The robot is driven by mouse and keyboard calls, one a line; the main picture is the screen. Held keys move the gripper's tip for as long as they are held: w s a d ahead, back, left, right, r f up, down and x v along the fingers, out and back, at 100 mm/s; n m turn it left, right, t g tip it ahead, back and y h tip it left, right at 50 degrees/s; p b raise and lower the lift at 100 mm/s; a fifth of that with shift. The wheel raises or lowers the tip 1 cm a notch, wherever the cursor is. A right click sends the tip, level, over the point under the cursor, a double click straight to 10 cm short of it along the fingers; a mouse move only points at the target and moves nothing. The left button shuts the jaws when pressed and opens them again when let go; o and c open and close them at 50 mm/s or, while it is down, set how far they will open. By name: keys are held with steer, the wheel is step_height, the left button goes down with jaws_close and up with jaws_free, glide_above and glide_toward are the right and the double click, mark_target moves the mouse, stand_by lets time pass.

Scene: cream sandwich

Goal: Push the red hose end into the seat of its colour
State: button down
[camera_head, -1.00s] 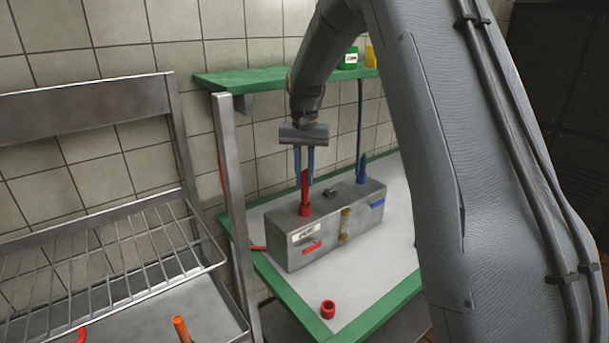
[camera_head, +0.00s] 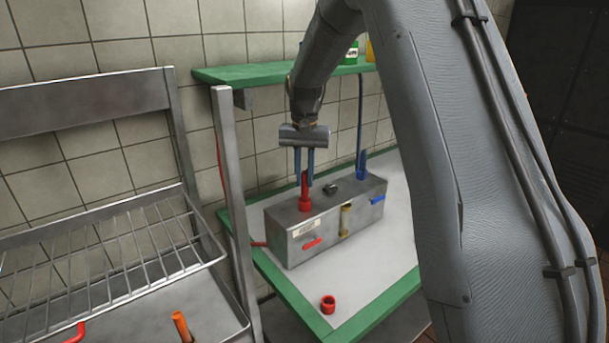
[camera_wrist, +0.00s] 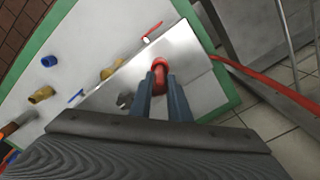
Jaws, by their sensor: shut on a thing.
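My gripper (camera_head: 304,180) is shut on the red hose end (camera_head: 305,200), which stands upright at the left part of the grey box's (camera_head: 285,242) top. In the wrist view the red hose end (camera_wrist: 159,80) is between the two blue-grey fingers. Its lower end meets a red collar on the box top; the seat itself is hidden, so I cannot tell how deep it sits. A red lever (camera_head: 312,243) is on the box front below it. A red hose (camera_wrist: 270,85) runs along the right in the wrist view.
A blue hose end (camera_head: 361,164) stands at the box's right, above a blue lever (camera_head: 377,199). A yellow part (camera_head: 346,220) and a dark fitting (camera_head: 331,188) are on the box. A loose red ring (camera_head: 328,304) lies on the table. A metal rack (camera_head: 110,260) stands left.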

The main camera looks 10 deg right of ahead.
steer(key=shift+f+b, duration=0.35)
steer(key=shift+f, duration=0.7)
steer(key=c, duration=1.6)
jaws_free()
step_height(320, 180, up, 6)
steer(key=b, duration=0.3)
steer(key=shift+r, duration=0.85)
